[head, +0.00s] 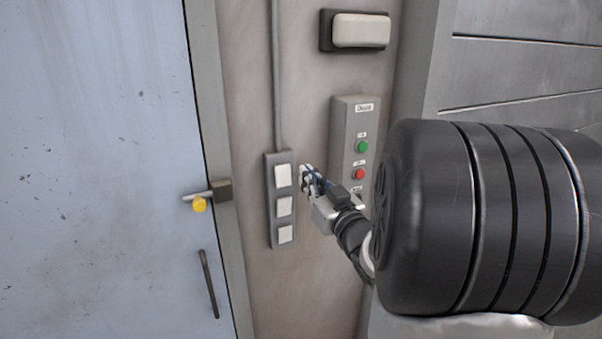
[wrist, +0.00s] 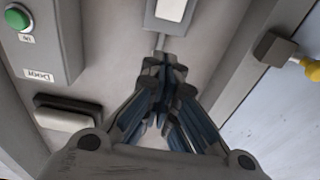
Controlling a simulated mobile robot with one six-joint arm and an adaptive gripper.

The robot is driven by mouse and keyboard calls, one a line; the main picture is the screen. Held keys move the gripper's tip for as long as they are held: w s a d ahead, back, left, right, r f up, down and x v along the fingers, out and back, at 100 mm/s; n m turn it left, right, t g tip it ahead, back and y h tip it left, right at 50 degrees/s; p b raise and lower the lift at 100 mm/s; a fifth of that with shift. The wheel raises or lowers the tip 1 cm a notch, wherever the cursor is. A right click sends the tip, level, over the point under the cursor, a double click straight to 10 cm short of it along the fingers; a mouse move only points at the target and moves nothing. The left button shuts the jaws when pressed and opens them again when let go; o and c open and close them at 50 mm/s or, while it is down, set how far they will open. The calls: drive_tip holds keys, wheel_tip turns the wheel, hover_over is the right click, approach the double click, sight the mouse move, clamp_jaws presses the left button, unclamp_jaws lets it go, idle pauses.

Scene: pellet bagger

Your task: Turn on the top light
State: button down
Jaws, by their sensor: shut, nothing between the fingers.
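A narrow grey switch panel (head: 270,215) on the wall carries three pale rocker switches in a column. They are the top switch (head: 283,175), the middle switch (head: 285,206) and the bottom switch (head: 286,234). My gripper (head: 306,172) is shut and empty, just right of the top switch in the head view. In the wrist view its fingertips (wrist: 168,66) sit together below one pale switch (wrist: 170,10) at the panel's end. I cannot tell whether they touch anything. A pale rectangular wall lamp (head: 360,30) is higher up; I cannot tell whether it is lit.
Right of the panel is a grey control box (head: 345,120) with a green button (head: 362,147) and a red button (head: 358,174). To the left is a blue-grey door (head: 90,150) with a yellow-tipped handle (head: 199,204). A conduit (head: 277,80) runs up from the panel.

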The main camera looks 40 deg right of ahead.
drive_tip(key=shift+r+v, duration=0.15)
drive_tip(key=shift+v, duration=0.45)
drive_tip(key=shift+r+v, duration=0.15)
drive_tip(key=shift+v, duration=0.5)
drive_tip(key=shift+s, duration=0.2)
drive_tip(key=shift+w, duration=0.1)
